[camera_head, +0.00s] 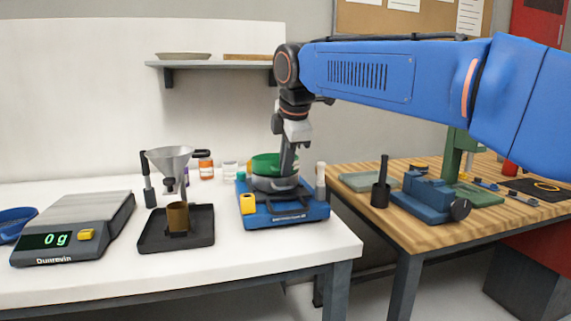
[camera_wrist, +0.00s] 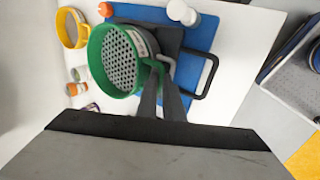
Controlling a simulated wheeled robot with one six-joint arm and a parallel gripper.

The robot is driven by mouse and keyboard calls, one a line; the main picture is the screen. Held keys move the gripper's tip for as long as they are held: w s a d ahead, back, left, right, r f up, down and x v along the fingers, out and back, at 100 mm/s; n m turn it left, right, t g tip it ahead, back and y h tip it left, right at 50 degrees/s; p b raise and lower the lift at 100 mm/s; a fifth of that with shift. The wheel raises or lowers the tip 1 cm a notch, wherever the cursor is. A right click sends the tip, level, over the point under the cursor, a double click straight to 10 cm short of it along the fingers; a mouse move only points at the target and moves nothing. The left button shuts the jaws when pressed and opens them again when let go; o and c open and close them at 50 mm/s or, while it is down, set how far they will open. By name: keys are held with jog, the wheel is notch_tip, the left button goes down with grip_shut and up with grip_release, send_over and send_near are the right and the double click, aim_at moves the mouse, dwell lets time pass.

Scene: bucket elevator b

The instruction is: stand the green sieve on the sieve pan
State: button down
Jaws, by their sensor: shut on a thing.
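The green sieve (camera_head: 267,164) is a round green ring with a grey perforated floor, which shows in the wrist view (camera_wrist: 118,60). In the head view it appears at the top of the round grey sieve pan (camera_head: 272,184), on the blue shaker base (camera_head: 285,213). I cannot tell whether the sieve rests fully on the pan. My gripper (camera_head: 287,170) points down at the sieve's right side. In the wrist view its fingers (camera_wrist: 163,78) are shut on the sieve's edge near a small handle. The pan is mostly hidden there beneath the sieve.
A scale (camera_head: 75,228) and a funnel stand (camera_head: 176,225) with a brown cup are left of the shaker. Small jars (camera_head: 206,169) stand behind. A white bottle (camera_head: 321,180) is close on the right. A yellow sieve (camera_wrist: 72,28) shows in the wrist view. The front bench edge is clear.

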jog(key=c, duration=1.9)
grip_release()
jog(key=shift+r, duration=0.15)
jog(key=v, duration=1.2)
jog(key=s+d+f+m+h, duration=0.1)
jog(key=s+d+f+m, duration=0.5)
jog(key=d+f, duration=0.35)
jog(key=s+d+f+m, duration=0.5)
jog(key=d+f, duration=0.3)
jog(key=d, duration=0.2)
jog(key=s+d+f+m, duration=0.4)
jog(key=s+f, duration=0.3)
jog(key=f, duration=0.4)
jog(key=s+d+f+m, duration=0.5)
jog(key=s+f, duration=0.3)
jog(key=f, duration=0.3)
jog(key=shift+s+m+h, duration=0.2)
jog(key=shift+m+h, duration=0.1)
jog(key=shift+m, duration=0.5)
